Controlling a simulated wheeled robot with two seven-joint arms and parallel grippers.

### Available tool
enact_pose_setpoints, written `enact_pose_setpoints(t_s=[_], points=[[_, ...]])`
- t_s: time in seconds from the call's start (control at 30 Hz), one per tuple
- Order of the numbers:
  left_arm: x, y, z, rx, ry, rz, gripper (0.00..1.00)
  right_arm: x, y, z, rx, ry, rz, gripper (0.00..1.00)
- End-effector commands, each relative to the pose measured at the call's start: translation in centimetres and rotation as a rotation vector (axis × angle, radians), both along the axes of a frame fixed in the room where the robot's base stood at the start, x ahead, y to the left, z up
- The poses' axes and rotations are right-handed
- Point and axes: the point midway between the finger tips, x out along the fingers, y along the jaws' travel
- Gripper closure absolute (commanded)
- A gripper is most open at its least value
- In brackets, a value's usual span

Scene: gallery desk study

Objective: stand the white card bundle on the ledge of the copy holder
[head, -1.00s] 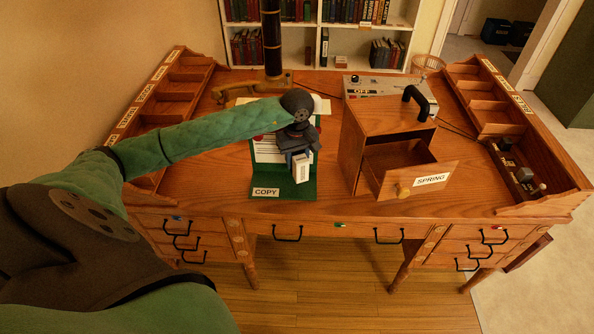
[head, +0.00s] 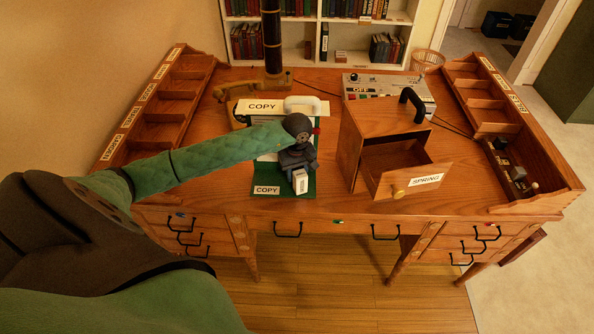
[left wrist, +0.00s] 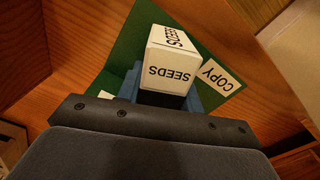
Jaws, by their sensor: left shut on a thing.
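The white card bundle (head: 300,181) is a small pale block. In the left wrist view its faces (left wrist: 172,68) read SEEDS. My left gripper (head: 299,166) is shut on it, with blue fingers on both sides of it. The green copy holder (head: 309,187) stands at the middle front of the desk, with a COPY label (head: 267,190) on its front part; its green surface (left wrist: 128,45) also shows behind the bundle in the left wrist view. The bundle is over the holder's front part; I cannot tell whether it touches the ledge. My arm hides much of the holder's back. My right gripper is out of view.
A wooden box (head: 365,135) with an open SPRING drawer (head: 408,178) stands just right of the holder. A grey device (head: 388,86) is behind it. Pigeonhole racks (head: 165,105) line the desk's left and right sides. Bare desk (head: 225,180) lies left of the holder.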

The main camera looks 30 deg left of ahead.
Motion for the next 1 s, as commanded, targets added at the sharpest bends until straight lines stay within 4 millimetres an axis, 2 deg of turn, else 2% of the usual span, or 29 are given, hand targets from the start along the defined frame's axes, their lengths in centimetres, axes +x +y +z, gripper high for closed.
enact_pose_setpoints(t_s=[0.53, 0.57, 0.67, 1.0], points=[[0.02, 0.00, -0.27, 0.000, 0.000, -0.001, 0.90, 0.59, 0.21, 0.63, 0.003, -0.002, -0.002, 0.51], [0.01, -0.01, -0.28, 0.000, 0.000, -0.001, 0.62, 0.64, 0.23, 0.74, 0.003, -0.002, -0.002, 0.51], [0.01, -0.01, -0.24, 0.000, 0.000, 0.000, 0.42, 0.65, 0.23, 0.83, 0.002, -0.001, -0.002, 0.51], [0.00, -0.01, -0.20, 0.000, 0.000, 0.000, 0.42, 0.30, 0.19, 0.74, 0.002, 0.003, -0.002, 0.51]])
